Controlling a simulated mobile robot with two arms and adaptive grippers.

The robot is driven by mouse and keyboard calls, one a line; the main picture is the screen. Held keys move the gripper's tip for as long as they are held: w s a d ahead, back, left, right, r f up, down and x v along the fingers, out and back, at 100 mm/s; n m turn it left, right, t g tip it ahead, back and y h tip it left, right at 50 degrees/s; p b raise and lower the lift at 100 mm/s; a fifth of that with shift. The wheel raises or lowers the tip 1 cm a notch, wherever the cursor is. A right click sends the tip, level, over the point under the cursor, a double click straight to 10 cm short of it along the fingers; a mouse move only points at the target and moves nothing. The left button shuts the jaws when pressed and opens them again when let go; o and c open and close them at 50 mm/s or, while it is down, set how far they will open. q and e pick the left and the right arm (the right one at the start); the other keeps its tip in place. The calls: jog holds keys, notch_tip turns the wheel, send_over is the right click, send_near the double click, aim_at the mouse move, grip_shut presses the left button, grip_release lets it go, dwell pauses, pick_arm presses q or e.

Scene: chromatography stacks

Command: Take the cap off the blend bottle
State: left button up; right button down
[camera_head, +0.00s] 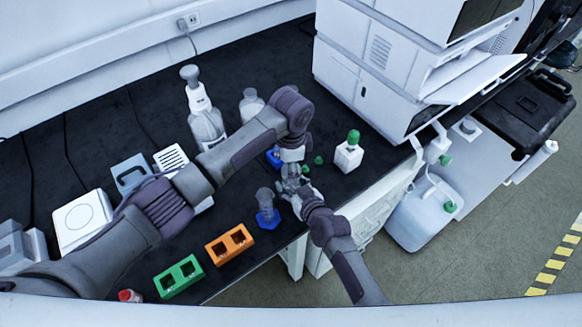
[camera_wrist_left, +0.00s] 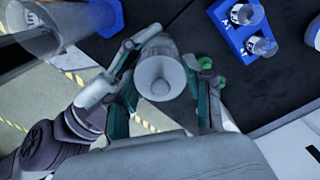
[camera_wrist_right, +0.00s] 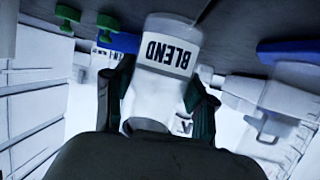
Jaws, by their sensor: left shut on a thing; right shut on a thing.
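The blend bottle (camera_wrist_right: 165,75), pale with a dark BLEND label, is upside down in the right wrist view. My right gripper (camera_wrist_right: 155,100) is shut on its body; its arm comes from the lower right in the head view (camera_head: 298,190). My left gripper (camera_head: 292,160) is above, close to the right one. Whether the cap still touches the bottle's neck is hidden.
A blue holder (camera_head: 268,218) with a clear vessel, an orange rack (camera_head: 230,245) and a green rack (camera_head: 180,277) stand near the front edge. A white green-capped bottle (camera_head: 348,155) stands to the right. A large white instrument (camera_head: 375,70) is behind.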

pick_arm(q)
jog(key=shift+r, duration=1.95)
pick_arm(e)
jog(key=shift+c, duration=1.4)
grip_release()
